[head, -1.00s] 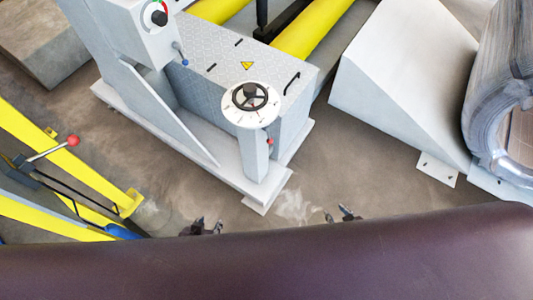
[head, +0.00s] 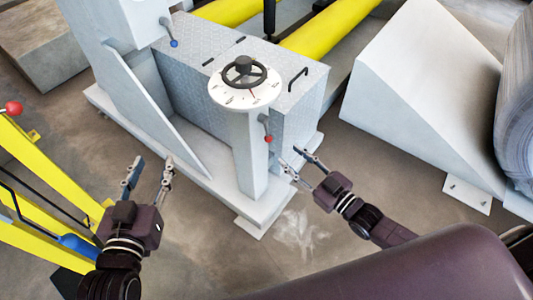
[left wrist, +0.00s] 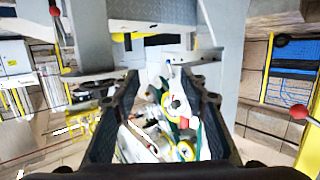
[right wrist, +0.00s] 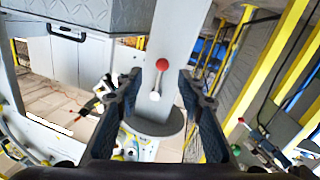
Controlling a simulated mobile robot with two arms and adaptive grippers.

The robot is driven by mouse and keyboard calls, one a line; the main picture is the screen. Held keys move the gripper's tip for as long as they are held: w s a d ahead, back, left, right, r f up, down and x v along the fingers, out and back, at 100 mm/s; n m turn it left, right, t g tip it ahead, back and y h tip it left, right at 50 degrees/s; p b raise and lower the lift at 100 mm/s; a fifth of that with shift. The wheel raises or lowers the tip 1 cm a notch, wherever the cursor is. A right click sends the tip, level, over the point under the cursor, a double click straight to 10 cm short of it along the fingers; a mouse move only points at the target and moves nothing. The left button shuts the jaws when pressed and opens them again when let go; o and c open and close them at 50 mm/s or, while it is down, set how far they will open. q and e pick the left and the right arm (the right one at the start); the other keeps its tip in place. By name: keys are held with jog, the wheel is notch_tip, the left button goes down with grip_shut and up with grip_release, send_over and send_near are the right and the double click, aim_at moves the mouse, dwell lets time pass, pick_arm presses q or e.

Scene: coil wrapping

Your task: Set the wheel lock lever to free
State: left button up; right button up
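A short lever with a red ball (head: 268,139) sits on the side of the grey pedestal post (head: 249,165), under the dial and black handwheel (head: 244,72). I take it to be the wheel lock lever; no label on it is readable. In the right wrist view its red ball (right wrist: 162,65) stands above a pale pivot, nearly upright in the picture. My right gripper (head: 291,158) is open and empty, to the right of the post and apart from the lever. My left gripper (head: 149,172) is open and empty, left of the pedestal base.
Another red-ball lever (head: 13,108) is on the yellow frame (head: 45,165) at the left. A blue-ball lever (head: 173,43) hangs from the grey column (head: 110,25). A grey wedge block (head: 420,95) and a large coil (head: 517,110) stand at the right.

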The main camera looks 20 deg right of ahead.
aim_at(266, 129)
pick_arm(q)
notch_tip(266, 129, up, 12)
jog(key=d+t+h+b, duration=0.1)
jog(key=t+b, duration=0.1)
jog(key=t, duration=0.4)
jog(key=shift+s+h, duration=0.4)
jog(key=shift+s, duration=0.05)
pick_arm(e)
jog(key=x, duration=0.8)
jog(key=shift+a+r, duration=0.2)
jog(key=shift+a, duration=0.1)
pick_arm(q)
jog(key=shift+r, duration=0.1)
pick_arm(e)
jog(key=shift+s, duration=0.1)
jog(key=shift+c, duration=0.7)
grip_shut()
